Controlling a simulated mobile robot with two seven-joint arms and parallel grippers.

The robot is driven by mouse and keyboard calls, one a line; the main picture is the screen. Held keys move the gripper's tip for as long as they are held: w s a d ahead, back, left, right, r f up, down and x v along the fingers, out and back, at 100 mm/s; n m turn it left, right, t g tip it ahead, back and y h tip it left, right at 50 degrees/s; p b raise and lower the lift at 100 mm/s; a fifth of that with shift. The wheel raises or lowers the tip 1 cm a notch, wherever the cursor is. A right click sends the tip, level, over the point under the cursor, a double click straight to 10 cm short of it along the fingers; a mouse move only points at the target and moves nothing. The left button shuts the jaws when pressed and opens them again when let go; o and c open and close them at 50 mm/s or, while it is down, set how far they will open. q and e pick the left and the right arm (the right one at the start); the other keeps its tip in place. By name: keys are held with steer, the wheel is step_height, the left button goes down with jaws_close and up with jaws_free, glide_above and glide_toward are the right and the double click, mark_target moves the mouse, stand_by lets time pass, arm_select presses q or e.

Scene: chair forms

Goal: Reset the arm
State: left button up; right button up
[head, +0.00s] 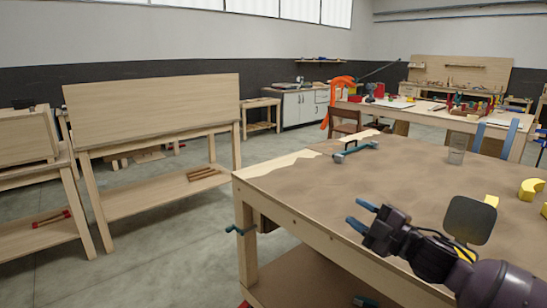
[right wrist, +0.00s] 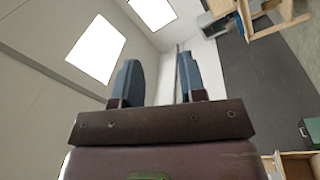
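My right gripper (head: 361,217) comes in from the lower right in the head view, above the near edge of the wooden table (head: 300,187). Its two blue fingers are spread apart with nothing between them. The right wrist view also shows the fingers of this gripper (right wrist: 158,82) apart and empty, with wall, windows and floor behind them. My left gripper is in neither view.
Wooden workbenches (head: 150,105) stand at the left. Grey floor (head: 190,250) is open between them and the table.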

steer(key=s+d+f+m+h, duration=0.2)
steer(key=s+f+m+h, duration=0.3)
steer(key=f, duration=0.5)
steer(key=s+d+f+m+h, duration=0.2)
steer(key=s+f+m+h, duration=0.1)
steer(key=s+f+m, duration=0.55)
steer(key=s+d+f+m+g+h, duration=0.2)
steer(key=s+f+m, duration=0.1)
steer(key=s+f, duration=0.5)
steer(key=s+d+f+m+g+h, duration=0.1)
steer(key=s+d+f+m+h, duration=0.1)
steer(key=s+f, duration=0.6)
steer(key=s+m, duration=0.1)
steer(key=s, duration=0.5)
steer(key=shift+d+g+p, duration=0.15)
steer(key=shift+g+p, duration=0.2)
steer(key=shift+g, duration=0.05)
